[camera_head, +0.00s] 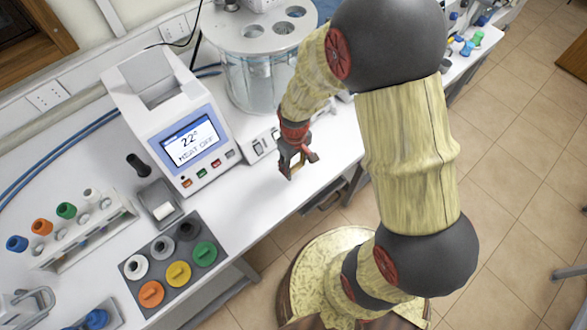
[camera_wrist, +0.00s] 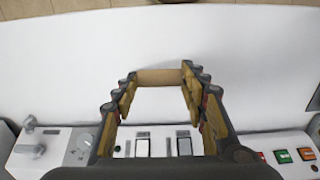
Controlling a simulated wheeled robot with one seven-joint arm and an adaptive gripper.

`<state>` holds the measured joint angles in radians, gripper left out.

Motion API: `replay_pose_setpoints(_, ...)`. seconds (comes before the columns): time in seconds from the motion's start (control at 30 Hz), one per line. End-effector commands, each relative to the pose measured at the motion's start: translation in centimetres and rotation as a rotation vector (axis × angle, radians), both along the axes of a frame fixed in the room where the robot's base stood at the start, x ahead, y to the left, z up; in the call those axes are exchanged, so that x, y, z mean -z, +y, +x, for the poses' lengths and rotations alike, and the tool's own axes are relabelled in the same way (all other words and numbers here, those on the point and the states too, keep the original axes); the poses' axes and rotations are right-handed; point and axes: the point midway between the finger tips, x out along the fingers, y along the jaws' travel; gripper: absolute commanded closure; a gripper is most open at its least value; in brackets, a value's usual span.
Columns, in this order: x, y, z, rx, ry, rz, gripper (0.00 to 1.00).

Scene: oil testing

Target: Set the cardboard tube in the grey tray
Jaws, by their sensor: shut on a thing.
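My gripper (camera_head: 298,166) is over the white bench, near its front edge, to the right of the white tester. It is shut on the cardboard tube (camera_wrist: 160,77), a short tan piece lying crosswise between the fingertips in the wrist view. In the head view only a small brown end of the tube (camera_head: 313,157) shows beside the fingers. A dark grey block (camera_head: 133,288) with several coloured caps lies in front; I cannot tell which is the grey tray.
A glass bath (camera_head: 250,80) stands behind my gripper. A rack (camera_head: 85,235) with capped tubes is at the left. The bench front right of the tester is clear.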

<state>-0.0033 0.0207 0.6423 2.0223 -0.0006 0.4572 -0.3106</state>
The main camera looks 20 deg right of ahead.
Motion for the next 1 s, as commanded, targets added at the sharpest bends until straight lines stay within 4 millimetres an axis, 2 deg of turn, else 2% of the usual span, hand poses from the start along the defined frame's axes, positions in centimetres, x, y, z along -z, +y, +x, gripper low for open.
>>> replay_pose_setpoints(0.27, 1.5, -0.2, 1.1, 0.0, 0.001, 0.0, 0.67)
replay_pose_setpoints(0.47, 4.1, -0.1, 1.0, 0.0, 0.001, 0.0, 0.67)
replay_pose_setpoints(0.87, 4.7, -0.1, 1.0, 0.0, -0.001, 0.0, 0.67)
replay_pose_setpoints(0.9, 4.6, -0.1, 1.0, 0.0, -0.001, 0.0, 0.55)
replay_pose_setpoints(1.0, 4.5, -0.1, 1.0, 0.0, -0.001, 0.0, 0.49)
